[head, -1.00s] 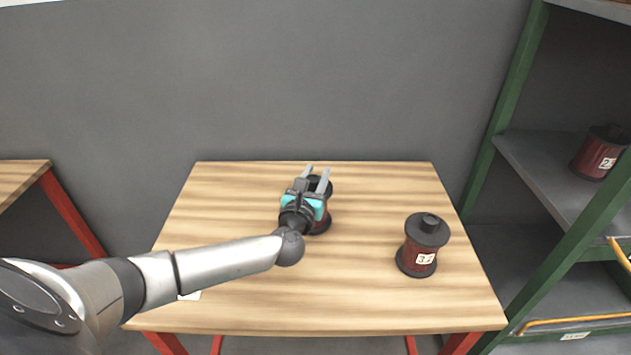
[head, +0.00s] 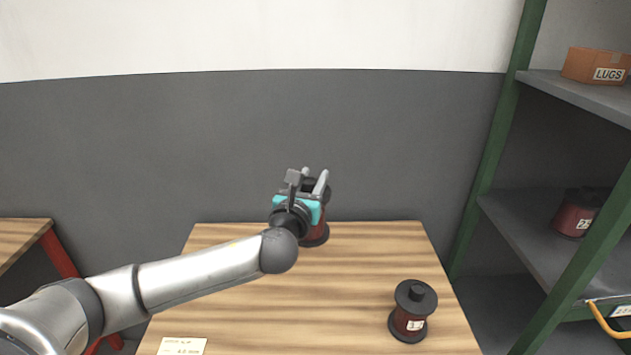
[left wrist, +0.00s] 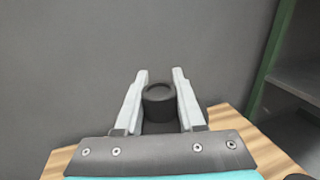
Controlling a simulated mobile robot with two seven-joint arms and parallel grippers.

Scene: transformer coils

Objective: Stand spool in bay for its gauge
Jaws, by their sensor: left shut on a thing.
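My left gripper (head: 314,184) is shut on a dark red spool (head: 315,235) with black flanges, over the back of the wooden table. The spool appears raised off the tabletop and upright; the gripper hides much of it and its label. In the left wrist view its black top knob (left wrist: 158,103) sits between the two fingers. A second spool (head: 410,325) with a white label stands upright at the table's right. A third spool (head: 573,218), its label starting with 2, stands on the middle shelf of the green rack (head: 545,240). My right gripper is not in view.
A card (head: 182,346) lies at the table's front left, its print too small to read surely. A box marked LUGS (head: 597,66) is on the upper shelf. The table's middle is clear.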

